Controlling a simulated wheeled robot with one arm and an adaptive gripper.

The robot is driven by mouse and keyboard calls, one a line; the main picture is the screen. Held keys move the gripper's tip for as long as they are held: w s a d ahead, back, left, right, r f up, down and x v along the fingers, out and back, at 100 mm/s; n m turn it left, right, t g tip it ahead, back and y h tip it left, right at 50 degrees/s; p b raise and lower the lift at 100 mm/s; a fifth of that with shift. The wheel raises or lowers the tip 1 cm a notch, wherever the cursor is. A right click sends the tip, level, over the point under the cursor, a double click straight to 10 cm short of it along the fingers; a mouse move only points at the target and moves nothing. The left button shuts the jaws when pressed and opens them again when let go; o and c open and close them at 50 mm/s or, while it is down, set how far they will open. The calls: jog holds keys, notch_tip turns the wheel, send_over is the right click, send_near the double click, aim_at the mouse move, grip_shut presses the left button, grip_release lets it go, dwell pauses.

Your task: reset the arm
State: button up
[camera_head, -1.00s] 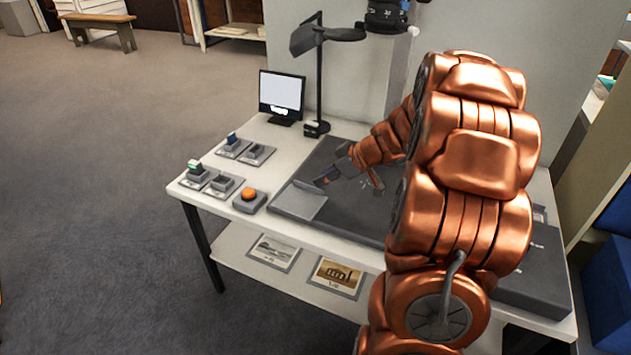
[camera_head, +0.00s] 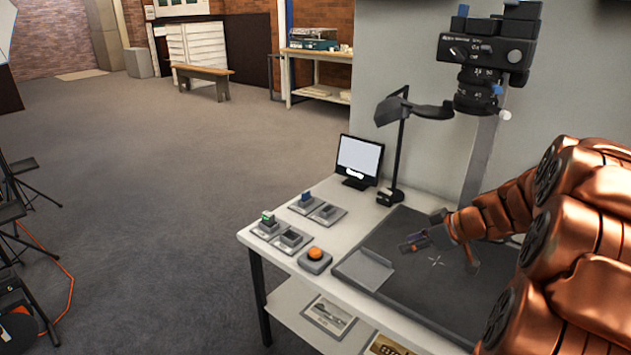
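My copper-coloured arm comes in from the right side of the head view and reaches over the white table. My gripper (camera_head: 440,254) is low over the dark board (camera_head: 400,310), to the right of a flat grey plate (camera_head: 364,269). Its fingers look spread apart, one toward the plate and one toward the front right. I see nothing held between them. The far side of the gripper is partly hidden by the arm.
An orange button (camera_head: 315,254), small grey stands (camera_head: 270,226), a monitor (camera_head: 359,160) and a lamp (camera_head: 401,150) are on the table. A camera (camera_head: 485,60) hangs on a column above the board. Open grey floor (camera_head: 150,160) lies left, with a bench (camera_head: 202,76) far back.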

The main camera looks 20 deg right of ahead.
jog(key=s+a+r+m+g+p, duration=0.1)
jog(key=s+a+r+g+p, duration=0.1)
jog(key=s+a+r+p, duration=0.45)
jog(key=s+a+r+g+p, duration=0.1)
jog(key=a+r+g+p, duration=0.15)
jog(key=a, duration=0.65)
jog(key=s+a+r+m+g+p, duration=0.1)
jog(key=s+a+r+g+p, duration=0.1)
jog(key=s+a+r+p, duration=0.45)
jog(key=s+a+r+m+g+h+p, duration=0.3)
jog(key=s+r+p, duration=0.7)
jog(key=s, duration=0.5)
jog(key=shift+r+m+h+p, duration=0.2)
jog(key=shift+m+h+p, duration=0.1)
jog(key=shift+h+p, duration=0.35)
jog(key=shift+s, duration=0.1)
